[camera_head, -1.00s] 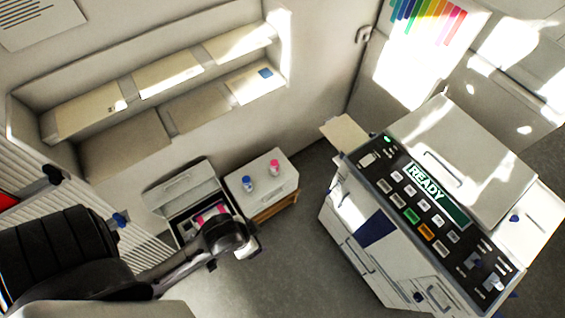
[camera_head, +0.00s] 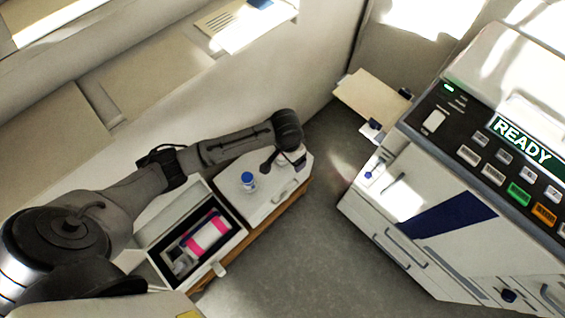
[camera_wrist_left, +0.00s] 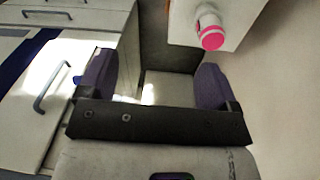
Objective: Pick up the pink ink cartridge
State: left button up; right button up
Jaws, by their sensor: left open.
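A small white bottle with a pink cap, which looks like the pink ink cartridge (camera_wrist_left: 212,32), shows at the top of the left wrist view on a pale surface. My left gripper (camera_wrist_left: 155,78) is open and empty, with the bottle beyond its fingers, to the upper right. In the head view my left gripper (camera_head: 291,158) hangs over the far end of the low white cabinet (camera_head: 268,208) and hides that bottle. A blue-capped bottle (camera_head: 248,181) stands on the cabinet. A larger pink-and-white cylinder (camera_head: 208,236) lies in an open box. My right gripper is not in view.
The open box (camera_head: 232,246) adjoins the cabinet's left side. The large printer (camera_head: 400,190) stands to the right, with a tray (camera_head: 372,97) jutting out towards the wall. Grey floor (camera_head: 300,250) lies free between cabinet and printer.

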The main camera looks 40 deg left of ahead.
pick_arm(q)
jog(key=w+a+f+n+b, duration=0.3)
jog(key=w+a+f+b, duration=0.35)
jog(key=a+b, duration=0.3)
jog(key=shift+g+y, duration=0.3)
jog(key=shift+y, duration=0.1)
jog(key=f+b, duration=0.1)
jog(key=f, duration=0.1)
jog(key=f+b, duration=0.1)
jog(key=f, duration=0.2)
jog(key=w+f+b, duration=0.1)
jog(key=f, duration=0.1)
jog(key=shift+a+f+b, duration=0.1)
jog(key=shift+f+b, duration=0.2)
jog(key=shift+f, duration=0.05)
notch_tip(320, 180, down, 5)
jog(key=b, duration=0.3)
jog(key=shift+f+b, duration=0.15)
jog(key=shift+b, duration=0.15)
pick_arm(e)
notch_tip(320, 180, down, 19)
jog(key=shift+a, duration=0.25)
pick_arm(q)
jog(key=shift+c, duration=0.4)
jog(key=shift+c, duration=0.8)
jog(key=c, duration=0.7)
jog(key=shift+c, duration=0.7)
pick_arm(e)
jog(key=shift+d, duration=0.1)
